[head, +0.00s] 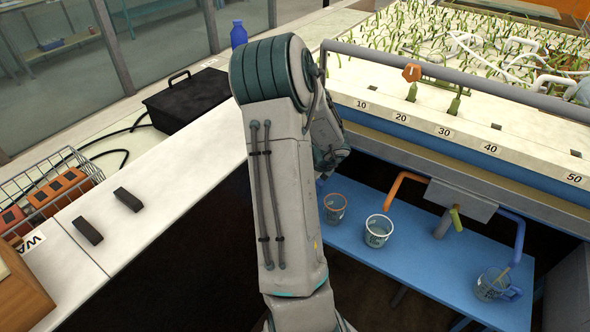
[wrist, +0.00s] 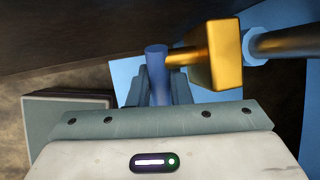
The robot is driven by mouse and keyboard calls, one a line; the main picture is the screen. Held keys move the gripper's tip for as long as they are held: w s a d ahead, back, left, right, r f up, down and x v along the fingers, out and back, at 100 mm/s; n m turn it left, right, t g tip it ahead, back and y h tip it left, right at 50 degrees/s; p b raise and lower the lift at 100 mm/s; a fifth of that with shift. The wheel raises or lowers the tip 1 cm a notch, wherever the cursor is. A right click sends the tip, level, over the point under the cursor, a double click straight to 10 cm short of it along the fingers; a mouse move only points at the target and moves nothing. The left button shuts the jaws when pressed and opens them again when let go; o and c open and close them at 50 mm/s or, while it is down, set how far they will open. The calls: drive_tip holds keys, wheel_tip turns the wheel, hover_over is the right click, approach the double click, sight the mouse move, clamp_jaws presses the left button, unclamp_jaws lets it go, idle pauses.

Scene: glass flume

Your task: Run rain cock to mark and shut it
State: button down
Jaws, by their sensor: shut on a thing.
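In the wrist view my gripper (wrist: 158,88) is shut on an upright blue handle (wrist: 156,62). A brass stem joins the handle to a square brass cock body (wrist: 218,54), fixed to a grey pipe (wrist: 285,42). In the head view my arm hides this cock and most of my gripper. Below the planted flume, a glass with a reddish rim (head: 335,209), a white-rimmed cup (head: 378,230) and a blue-handled jug (head: 492,284) stand on a blue bench (head: 430,262). The cup is near an orange spout's mouth, the jug below a blue spout. Fill marks are too small to read.
The white flume edge (head: 475,131) carries numbers 10 to 50 and a grey rail (head: 440,72). A grey block with a green-yellow lever (head: 455,215) hangs over the bench.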

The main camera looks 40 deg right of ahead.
idle(0.3)
drive_tip(key=c, duration=1.7)
unclamp_jaws()
drive_tip(key=p+v, duration=0.3)
drive_tip(key=v, duration=1.1)
drive_tip(key=shift+w, duration=0.2)
